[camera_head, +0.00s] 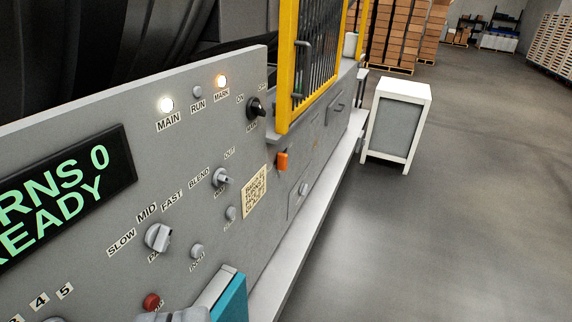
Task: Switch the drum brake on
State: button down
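A grey control panel (120,190) fills the left side. No control on it reads clearly as a drum brake. A black rotary switch (256,108) sits at its upper right, with ON and OFF marks. Lower are a BLEND/OUT selector (220,178) and a SLOW/MID/FAST knob (158,237). The MAIN lamp (166,104) is lit white; the RUN lamp (197,92) is dark. A teal and grey part at the bottom edge seems to be my gripper (205,308); its fingertips are not clear.
A display (65,190) reads READY. A red button (151,302) is low on the panel. A yellow-framed guard (287,70) and an orange piece (282,161) stand to the right. A white-framed stand (396,122) is beyond; the floor at right is clear.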

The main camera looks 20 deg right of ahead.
aim_at(281, 158)
jog(key=k, duration=0.65)
jog(key=z, duration=0.55)
jog(key=i, duration=2.5)
jog(key=u, duration=0.45)
